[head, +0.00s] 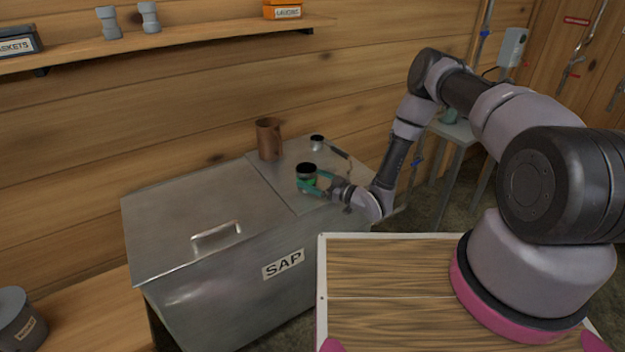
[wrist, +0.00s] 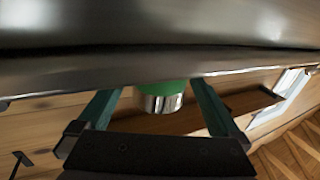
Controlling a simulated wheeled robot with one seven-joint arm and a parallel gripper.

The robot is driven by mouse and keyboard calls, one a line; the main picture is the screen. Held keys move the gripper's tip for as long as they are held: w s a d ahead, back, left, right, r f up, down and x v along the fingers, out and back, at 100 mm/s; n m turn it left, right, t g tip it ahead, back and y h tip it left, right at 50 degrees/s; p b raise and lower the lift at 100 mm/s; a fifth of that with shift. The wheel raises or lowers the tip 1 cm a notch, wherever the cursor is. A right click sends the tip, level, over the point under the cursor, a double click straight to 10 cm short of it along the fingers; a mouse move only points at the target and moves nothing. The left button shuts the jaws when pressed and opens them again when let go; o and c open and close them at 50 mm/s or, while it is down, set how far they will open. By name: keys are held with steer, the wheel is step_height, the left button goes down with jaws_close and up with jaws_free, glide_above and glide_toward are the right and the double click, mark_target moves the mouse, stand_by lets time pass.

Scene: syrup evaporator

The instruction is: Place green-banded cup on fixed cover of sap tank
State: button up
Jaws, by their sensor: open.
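The green-banded cup (head: 306,171) has a dark top and stands upright on the fixed cover (head: 290,150) of the sap tank (head: 215,285), near that cover's front edge. In the wrist view the cup (wrist: 162,98) shows its green band and a shiny metal part between my fingers. My gripper (head: 311,187) is open around the cup, coming from the right. In the wrist view, a gap shows between the cup and each finger of my gripper (wrist: 157,94). The cup's base is hard to see.
A brown mug (head: 269,139) stands at the fixed cover's back left corner. A small metal cup (head: 316,142) is behind the green-banded cup, beside a dark handle-like piece (head: 336,149). The handled lid (head: 190,215) on the left is bare. A wall shelf (head: 190,43) runs above.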

steer(key=v, duration=1.2)
steer(key=w+d+r+m+h, duration=0.1)
steer(key=w+d+r+h, duration=0.55)
steer(key=w+r, duration=0.55)
steer(key=w+d+r+m+h, duration=0.1)
steer(key=d+r+m+h, duration=0.15)
steer(key=d+r, duration=0.45)
steer(key=w+d+r+m+h, duration=0.1)
steer(key=d+r+m+h, duration=0.15)
steer(key=r, duration=0.85)
steer(key=s+d+r+m+g+h, duration=0.1)
steer(key=s+d+r+m+h, duration=0.15)
steer(key=s+r, duration=0.5)
steer(key=s+d+r+m+h, duration=0.1)
steer(key=s+d+r+m, duration=0.15)
steer(key=s+r, duration=0.5)
steer(key=s+a+r+m+g+y, duration=0.1)
steer(key=s+a+r+m, duration=0.1)
steer(key=s, duration=0.8)
steer(key=s+a+r+m+y, duration=0.1)
steer(key=s+r, duration=0.4)
steer(key=s, duration=0.5)
steer(key=shift+s+a+r+m+g, duration=0.25)
steer(key=shift+a+m+g, duration=0.15)
steer(key=shift+a+m, duration=0.4)
